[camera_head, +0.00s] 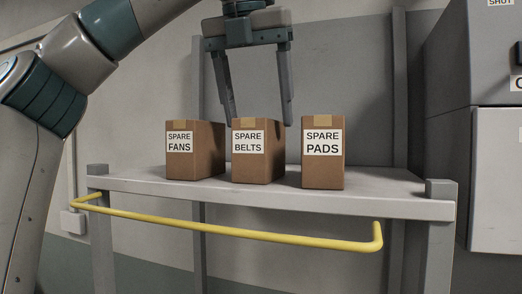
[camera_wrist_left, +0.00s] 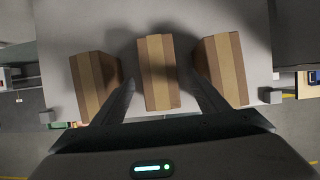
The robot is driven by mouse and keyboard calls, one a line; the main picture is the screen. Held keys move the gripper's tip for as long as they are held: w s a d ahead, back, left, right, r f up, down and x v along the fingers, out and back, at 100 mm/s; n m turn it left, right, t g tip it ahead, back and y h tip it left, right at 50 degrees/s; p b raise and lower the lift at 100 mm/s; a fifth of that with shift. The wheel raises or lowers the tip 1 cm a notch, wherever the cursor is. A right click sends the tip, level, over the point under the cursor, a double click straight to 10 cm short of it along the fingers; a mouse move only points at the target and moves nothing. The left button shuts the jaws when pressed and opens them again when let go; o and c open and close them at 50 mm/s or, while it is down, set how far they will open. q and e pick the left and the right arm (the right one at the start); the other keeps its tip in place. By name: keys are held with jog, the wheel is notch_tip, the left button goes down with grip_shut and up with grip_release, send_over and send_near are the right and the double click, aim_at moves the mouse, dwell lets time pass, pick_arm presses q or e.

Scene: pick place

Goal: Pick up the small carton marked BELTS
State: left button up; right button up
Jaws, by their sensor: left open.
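The small carton marked SPARE BELTS (camera_head: 250,165) stands upright in the middle of a row of three brown cartons on a grey shelf. In the left wrist view the middle carton (camera_wrist_left: 158,75) shows from above, with a tan tape strip along its top. My left gripper (camera_head: 261,122) points down over it, open and empty. Its fingertips are near the height of the carton's top, one to each side in the picture. In the left wrist view the fingers of the gripper (camera_wrist_left: 163,75) lie left and right of the middle carton. I cannot tell whether they touch it.
The SPARE FANS carton (camera_head: 193,160) stands close on the left and the SPARE PADS carton (camera_head: 323,165) on the right, with narrow gaps. The shelf (camera_head: 390,195) has a yellow rail (camera_head: 230,230) along its front. Grey boxes (camera_head: 495,160) stand at the right.

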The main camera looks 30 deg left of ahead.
aim_at(261, 137)
pick_arm(q)
jog(key=x, duration=0.4)
jog(key=shift+w+a+f+p, duration=0.2)
jog(key=shift+w+f+p, duration=0.05)
jog(key=shift+f+p, duration=0.1)
jog(key=shift+f, duration=0.15)
jog(key=shift+d, duration=0.1)
jog(key=shift+f+b, duration=0.25)
jog(key=shift+b, duration=0.05)
dwell(0.4)
jog(key=shift+c, duration=0.7)
jog(key=c, duration=1.1)
jog(key=shift+r, duration=0.1)
jog(key=shift+c, duration=0.2)
